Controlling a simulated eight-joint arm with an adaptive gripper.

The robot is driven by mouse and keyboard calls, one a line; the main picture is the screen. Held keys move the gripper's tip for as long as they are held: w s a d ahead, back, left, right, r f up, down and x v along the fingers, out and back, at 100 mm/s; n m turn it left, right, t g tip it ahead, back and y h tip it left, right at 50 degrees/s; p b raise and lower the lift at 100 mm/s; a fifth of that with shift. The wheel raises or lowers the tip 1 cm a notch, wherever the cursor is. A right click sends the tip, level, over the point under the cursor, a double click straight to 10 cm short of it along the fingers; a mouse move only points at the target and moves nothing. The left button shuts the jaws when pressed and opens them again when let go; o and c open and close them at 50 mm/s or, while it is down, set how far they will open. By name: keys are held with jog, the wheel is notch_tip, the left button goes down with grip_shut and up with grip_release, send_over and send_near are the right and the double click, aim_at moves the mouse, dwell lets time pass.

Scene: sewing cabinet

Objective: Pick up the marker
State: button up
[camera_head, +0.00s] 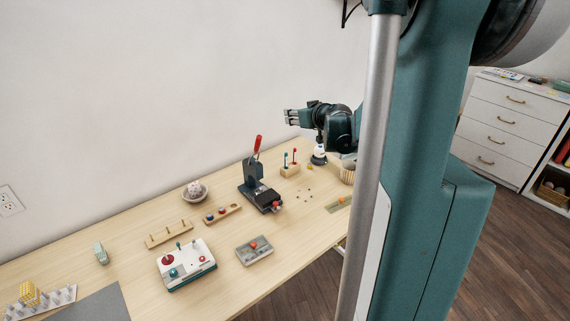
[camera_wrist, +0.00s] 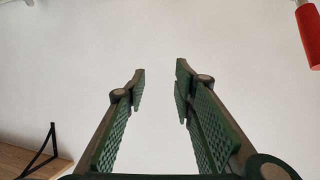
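My gripper (camera_head: 288,117) is raised above the back of the table and points left in the head view. In the wrist view my gripper (camera_wrist: 159,72) has its two green-padded fingers apart, with only bare wall between them. I cannot single out a marker for sure. A small wooden block (camera_head: 290,171) on the table below my gripper holds two thin upright sticks, one blue (camera_head: 286,159) and one red (camera_head: 294,156). They may be pens or markers but are too small to tell. My gripper is well apart from them.
A press with a red handle (camera_head: 257,145) stands left of the block; the handle also shows in the wrist view (camera_wrist: 311,38). A bowl (camera_head: 195,192), a white control box (camera_head: 187,265), a grey box (camera_head: 254,250) and a ribbed cup (camera_head: 347,173) stand on the table (camera_head: 120,285).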

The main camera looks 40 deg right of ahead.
send_near(286, 160)
jog(key=w, duration=0.1)
jog(key=w+d+f, duration=0.1)
jog(key=shift+w+d, duration=0.15)
jog(key=shift+w, duration=0.1)
jog(key=shift+x, duration=1.3)
jog(key=shift+a+b+x, duration=0.2)
jog(key=shift+b+x, duration=0.6)
jog(key=shift+x, duration=1.15)
jog(key=shift+w+d+f, duration=0.2)
jog(key=shift+w+f, duration=0.15)
jog(key=shift+w, duration=0.3)
jog(key=c, duration=0.8)
